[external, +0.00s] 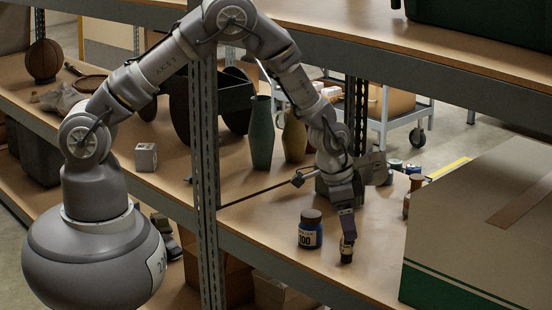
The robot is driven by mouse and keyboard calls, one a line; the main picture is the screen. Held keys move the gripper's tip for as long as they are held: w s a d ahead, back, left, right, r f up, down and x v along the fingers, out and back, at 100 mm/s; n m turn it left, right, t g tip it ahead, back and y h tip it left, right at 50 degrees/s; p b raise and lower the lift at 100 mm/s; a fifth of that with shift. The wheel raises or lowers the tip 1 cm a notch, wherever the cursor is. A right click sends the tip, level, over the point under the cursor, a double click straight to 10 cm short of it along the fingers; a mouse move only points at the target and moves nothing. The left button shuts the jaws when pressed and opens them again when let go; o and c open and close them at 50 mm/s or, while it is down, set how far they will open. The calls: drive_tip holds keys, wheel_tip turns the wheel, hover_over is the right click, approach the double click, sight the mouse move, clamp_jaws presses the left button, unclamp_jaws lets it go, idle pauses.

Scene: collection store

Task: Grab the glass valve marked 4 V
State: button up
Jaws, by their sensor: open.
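My gripper (347,238) points down over the front part of the shelf board, at the lower centre right. Its jaws are open. A small dark cylinder with a pale label (346,254) stands upright directly below and between the fingertips; its marking is too small to read. I cannot tell if the fingers touch it. No marking 4 V is readable anywhere, so I cannot tell for certain which thing is the glass valve.
A brown-lidded jar marked 100 (310,236) stands just left of my gripper. A large cardboard box (480,215) fills the right. A green vase (262,135) and a yellowish jug (294,138) stand behind. A metal upright (206,180) rises left of the gripper.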

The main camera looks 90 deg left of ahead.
hover_over(349, 248)
drive_tip(key=s, duration=0.2)
drive_tip(key=x, duration=0.2)
drive_tip(key=f, duration=0.1)
drive_tip(key=a+f, duration=0.1)
drive_tip(key=f, duration=0.1)
drive_tip(key=shift+w+a+f+h, duration=0.1)
drive_tip(key=shift+w+a+h, duration=0.1)
drive_tip(key=shift+a+h, duration=0.15)
drive_tip(key=shift+w+a+f+t, duration=0.1)
drive_tip(key=shift+f+t, duration=0.2)
drive_tip(key=shift+f, duration=0.3)
drive_tip(key=b+x, duration=0.1)
drive_tip(key=x, duration=0.3)
drive_tip(key=shift+f+b, duration=0.3)
drive_tip(key=shift+b, duration=0.05)
drive_tip(key=shift+r, duration=0.1)
drive_tip(key=c, duration=1.1)
